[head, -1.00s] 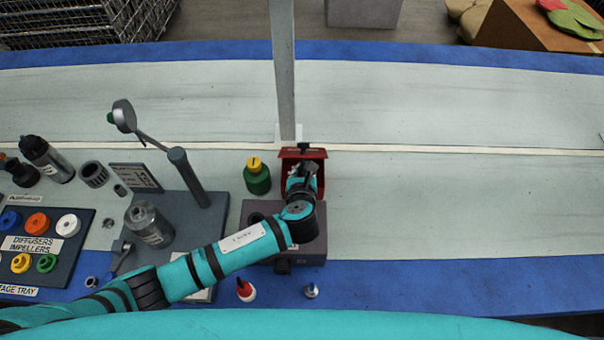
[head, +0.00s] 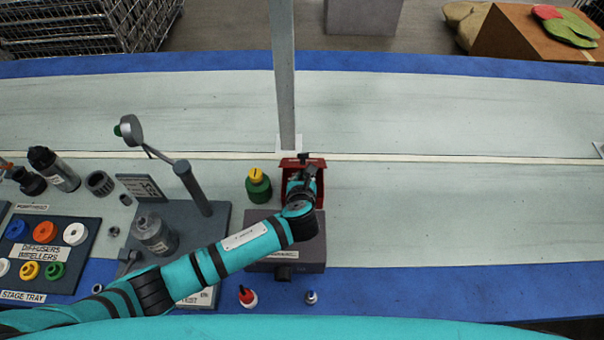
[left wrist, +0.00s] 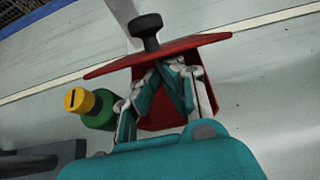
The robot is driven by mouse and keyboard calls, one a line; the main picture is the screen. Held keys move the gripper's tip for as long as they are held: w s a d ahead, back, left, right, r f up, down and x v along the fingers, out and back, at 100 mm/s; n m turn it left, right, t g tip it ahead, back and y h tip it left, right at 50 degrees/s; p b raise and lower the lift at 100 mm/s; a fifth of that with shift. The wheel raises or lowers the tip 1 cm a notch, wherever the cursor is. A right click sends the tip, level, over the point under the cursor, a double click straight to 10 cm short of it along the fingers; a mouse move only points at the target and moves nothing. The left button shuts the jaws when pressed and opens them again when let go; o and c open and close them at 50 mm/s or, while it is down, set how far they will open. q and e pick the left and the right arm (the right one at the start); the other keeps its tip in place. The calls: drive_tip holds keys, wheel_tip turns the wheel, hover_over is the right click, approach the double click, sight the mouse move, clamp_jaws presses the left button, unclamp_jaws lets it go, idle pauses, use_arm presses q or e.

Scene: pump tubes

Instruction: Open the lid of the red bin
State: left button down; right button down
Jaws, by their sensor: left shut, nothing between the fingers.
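The red bin (head: 318,192) stands just behind a dark box on the bench, and my left arm covers much of it. Its red lid (left wrist: 205,43) has a black knob (left wrist: 147,32) and shows nearly edge-on in the left wrist view. The lid looks tilted up from the bin, but its exact angle is hard to tell. My left gripper (left wrist: 167,65) is shut and empty, with its fingertips at the lid's underside, over the bin; I cannot tell if they touch. It also shows in the head view (head: 302,172). My right gripper is not in view.
A green bottle with a yellow cap (head: 258,186) stands close to the left of the bin. A grey post (head: 284,80) rises behind it. A stand with a lamp-like arm (head: 192,187) and a stage tray (head: 45,225) are farther left. The bench to the right is clear.

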sight(302, 155)
use_arm(q)
drive_tip(key=shift+w+r+g+p, duration=0.75)
drive_tip(key=shift+r+g+p, duration=0.3)
drive_tip(key=shift+p, duration=1.7)
drive_tip(key=shift+w+r+g+p, duration=0.8)
drive_tip(key=shift+r+p, duration=0.3)
drive_tip(key=shift+p, duration=1.6)
drive_tip(key=shift+w+r+g+p, duration=0.15)
drive_tip(key=shift+w+g+p, duration=0.1)
drive_tip(key=shift+g+p, duration=0.15)
drive_tip(key=shift+w+r+g, duration=0.1)
drive_tip(key=shift+w+g, duration=0.4)
drive_tip(key=shift+g, duration=0.25)
drive_tip(key=shift+w, duration=0.2)
drive_tip(key=shift+w+r, duration=0.2)
drive_tip(key=shift+w, duration=0.25)
drive_tip(key=shift+r, duration=0.1)
